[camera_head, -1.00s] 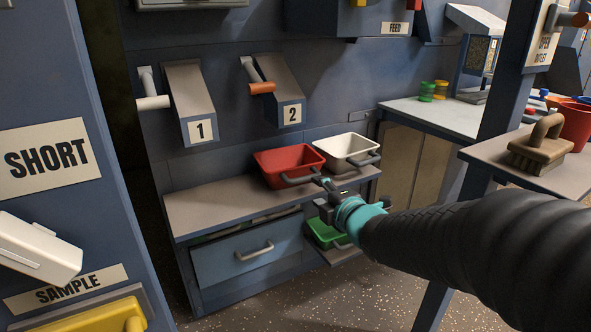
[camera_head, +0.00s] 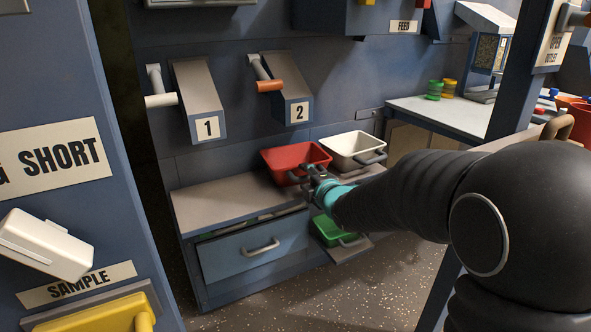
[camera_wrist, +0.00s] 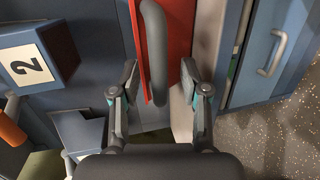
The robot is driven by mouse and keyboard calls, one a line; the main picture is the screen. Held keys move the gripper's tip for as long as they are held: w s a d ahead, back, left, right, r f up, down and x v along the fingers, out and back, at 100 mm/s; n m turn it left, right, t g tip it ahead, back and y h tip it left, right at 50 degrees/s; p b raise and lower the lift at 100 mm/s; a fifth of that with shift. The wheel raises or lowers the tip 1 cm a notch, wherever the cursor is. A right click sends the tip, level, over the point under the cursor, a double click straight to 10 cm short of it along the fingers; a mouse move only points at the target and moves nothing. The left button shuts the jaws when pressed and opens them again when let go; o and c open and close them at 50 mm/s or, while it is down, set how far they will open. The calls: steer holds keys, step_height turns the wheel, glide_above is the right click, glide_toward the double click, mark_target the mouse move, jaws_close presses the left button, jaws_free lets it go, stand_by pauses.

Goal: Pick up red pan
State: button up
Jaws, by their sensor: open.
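The red pan (camera_head: 284,158) sits on the bench top (camera_head: 235,198) below chute 2, its grey handle facing me. My gripper (camera_head: 308,177) is at the handle, at the bench's front edge, and partly covers it in the head view. In the wrist view the open fingers of my gripper (camera_wrist: 160,78) stand on either side of the grey handle (camera_wrist: 155,45), with a gap on both sides. The red pan (camera_wrist: 178,40) shows behind the handle there. Whether the fingers are level with the handle in depth I cannot tell.
A white pan (camera_head: 350,146) stands close to the right of the red pan. A green pan (camera_head: 330,230) sits lower, near a blue drawer (camera_head: 240,255). Chute 1 (camera_head: 200,100) and chute 2 (camera_head: 284,85) hang on the wall above. The bench's left part is clear.

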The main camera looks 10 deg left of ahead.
steer(key=shift+w, duration=0.2)
jaws_close()
stand_by(0.3)
